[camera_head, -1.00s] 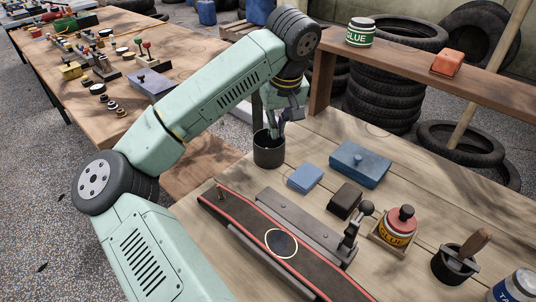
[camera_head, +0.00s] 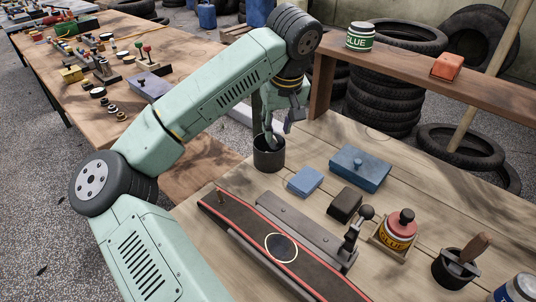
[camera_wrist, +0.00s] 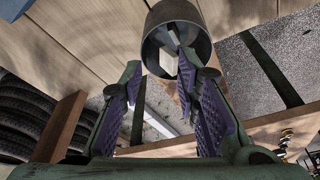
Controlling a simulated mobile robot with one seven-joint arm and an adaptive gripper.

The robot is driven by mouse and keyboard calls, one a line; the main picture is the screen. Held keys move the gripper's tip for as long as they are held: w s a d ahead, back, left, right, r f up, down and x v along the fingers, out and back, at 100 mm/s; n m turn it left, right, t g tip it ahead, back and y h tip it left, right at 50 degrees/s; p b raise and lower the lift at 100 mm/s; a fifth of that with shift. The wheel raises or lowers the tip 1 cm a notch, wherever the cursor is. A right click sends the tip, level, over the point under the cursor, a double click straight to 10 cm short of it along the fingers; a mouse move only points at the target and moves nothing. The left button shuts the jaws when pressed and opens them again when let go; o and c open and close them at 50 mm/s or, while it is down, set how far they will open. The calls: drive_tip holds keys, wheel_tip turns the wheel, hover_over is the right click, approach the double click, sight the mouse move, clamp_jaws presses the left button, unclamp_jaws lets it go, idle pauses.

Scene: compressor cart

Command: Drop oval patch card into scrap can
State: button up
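The scrap can (camera_head: 269,154), a dark grey open cylinder, stands at the table's back left edge. My gripper (camera_head: 282,126) is just above its rim, with one fingertip at or inside the mouth. In the wrist view the gripper (camera_wrist: 160,68) has its purple-padded fingers spread apart, with nothing held between them. The can (camera_wrist: 178,17) faces the wrist camera there, partly behind the right finger. A pale patch shows in the can's mouth; I cannot tell whether it is the oval patch card. A cream oval outline (camera_head: 281,247) shows on the dark strip.
A blue block (camera_head: 305,181), blue lidded box (camera_head: 359,169), dark block (camera_head: 345,205), red-topped glue pot (camera_head: 400,230) and brush pot (camera_head: 456,267) stand right of the can.

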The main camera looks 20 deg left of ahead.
drive_tip(key=v, duration=1.1)
drive_tip(key=shift+d, duration=0.1)
